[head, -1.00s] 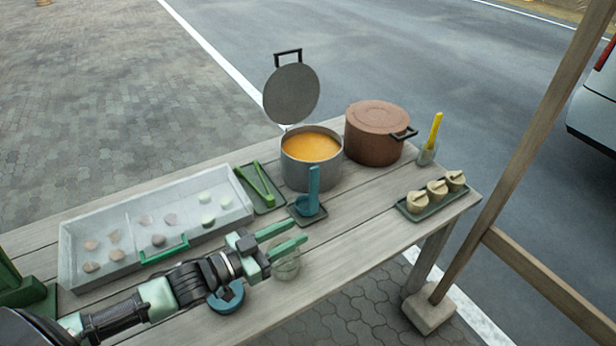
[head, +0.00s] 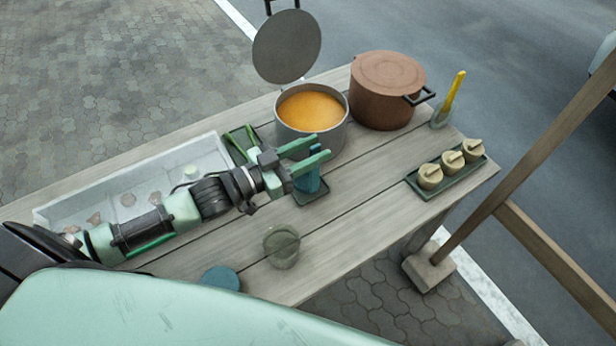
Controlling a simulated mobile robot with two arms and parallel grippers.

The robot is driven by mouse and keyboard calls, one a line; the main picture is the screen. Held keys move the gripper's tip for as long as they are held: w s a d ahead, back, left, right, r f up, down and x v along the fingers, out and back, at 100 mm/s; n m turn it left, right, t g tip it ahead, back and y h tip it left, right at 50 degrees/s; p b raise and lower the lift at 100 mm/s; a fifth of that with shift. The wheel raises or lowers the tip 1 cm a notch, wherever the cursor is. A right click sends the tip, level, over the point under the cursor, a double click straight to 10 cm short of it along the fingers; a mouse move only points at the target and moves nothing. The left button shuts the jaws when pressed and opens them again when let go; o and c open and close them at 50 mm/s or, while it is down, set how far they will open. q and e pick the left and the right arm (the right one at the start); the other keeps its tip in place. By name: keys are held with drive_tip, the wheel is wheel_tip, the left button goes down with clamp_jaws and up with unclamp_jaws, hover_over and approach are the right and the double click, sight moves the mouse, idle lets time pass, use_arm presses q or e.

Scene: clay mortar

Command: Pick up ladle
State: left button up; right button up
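The blue ladle (head: 312,181) stands on a small dark tray (head: 312,197) in front of the grey pot (head: 322,138). Its upper part is hidden behind my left gripper. My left gripper (head: 321,147) is open, its two green fingers apart and pointing right, over the ladle and in front of the pot. I cannot tell whether a finger touches the ladle. My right gripper is not in view.
The pot holds orange soup and its round lid (head: 287,46) stands open. A brown pot (head: 388,90) is to its right. A glass jar (head: 282,246) and a teal round thing (head: 220,279) are near the front edge. A tray (head: 452,180) of beige cups sits at right.

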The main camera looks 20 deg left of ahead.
use_arm(q)
drive_tip(key=x, duration=0.4)
drive_tip(key=shift+a+f+p, duration=0.1)
drive_tip(key=shift+f+p, duration=0.1)
drive_tip(key=shift+p, duration=0.15)
clamp_jaws()
idle(1.0)
